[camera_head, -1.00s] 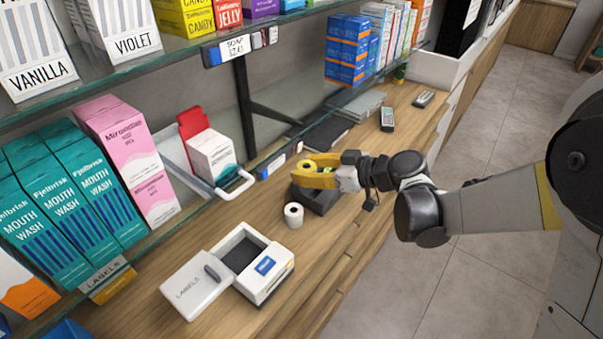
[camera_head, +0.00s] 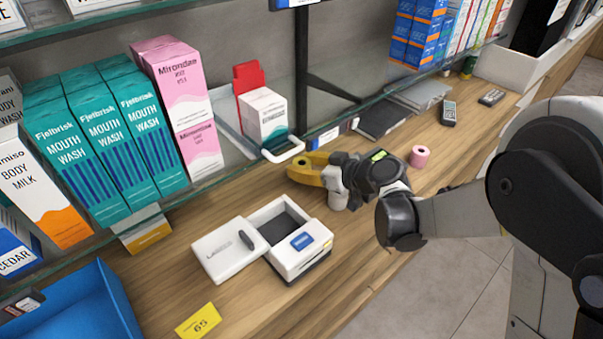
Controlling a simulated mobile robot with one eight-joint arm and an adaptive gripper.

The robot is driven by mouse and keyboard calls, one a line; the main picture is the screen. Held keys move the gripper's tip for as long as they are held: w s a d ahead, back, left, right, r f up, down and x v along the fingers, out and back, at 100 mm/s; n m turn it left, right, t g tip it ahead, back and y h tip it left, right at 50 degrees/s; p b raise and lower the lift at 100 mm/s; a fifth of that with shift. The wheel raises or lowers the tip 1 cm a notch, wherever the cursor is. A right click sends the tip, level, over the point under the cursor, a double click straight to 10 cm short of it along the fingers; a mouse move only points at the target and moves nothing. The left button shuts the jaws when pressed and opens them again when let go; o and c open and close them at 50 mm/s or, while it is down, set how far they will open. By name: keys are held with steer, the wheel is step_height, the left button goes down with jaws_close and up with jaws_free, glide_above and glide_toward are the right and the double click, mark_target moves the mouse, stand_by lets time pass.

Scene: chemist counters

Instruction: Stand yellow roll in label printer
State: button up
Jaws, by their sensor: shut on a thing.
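The label printer (camera_head: 311,259) is a white box on the wooden counter with a dark open well. Its white lid (camera_head: 218,257) lies open to the left. The roll's exact tilt is hard to tell.
A pink roll (camera_head: 420,156) is on the counter beyond my arm. A glass shelf with mouthwash boxes (camera_head: 109,137) and a small white box (camera_head: 265,117) overhangs behind. A yellow price card (camera_head: 198,320) and blue bin (camera_head: 80,308) are at front left.

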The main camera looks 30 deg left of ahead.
steer(key=shift+f, duration=0.85)
steer(key=shift+f+b, duration=0.1)
steer(key=shift+b, duration=0.2)
steer(key=o, duration=1.2)
steer(key=shift+c, duration=0.2)
